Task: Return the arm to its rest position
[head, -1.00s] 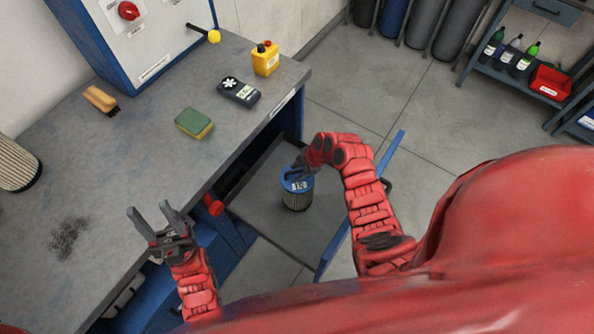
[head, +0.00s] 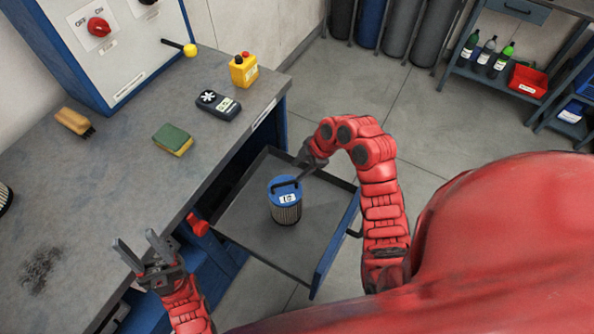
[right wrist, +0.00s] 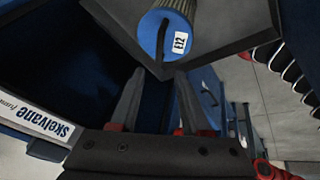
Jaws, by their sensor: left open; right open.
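My right gripper (head: 303,168) is above the open drawer (head: 325,215), just up and right of the blue-capped filter cartridge (head: 287,212) in the head view. The cartridge stands upright in the drawer and has a dark handle on its cap. In the right wrist view the gripper's fingers (right wrist: 160,76) are apart with nothing between them. The cartridge's blue cap (right wrist: 158,36), with an "E12" label, lies beyond the fingertips there. My left gripper (head: 136,241) is open and empty at the bench's front edge.
The workbench (head: 110,170) carries a brush (head: 73,121), a sponge (head: 172,139), a dark meter (head: 217,104) and a yellow button box (head: 243,71). A red knob (head: 197,224) is beside the drawer. Open floor (head: 440,130) is to the right.

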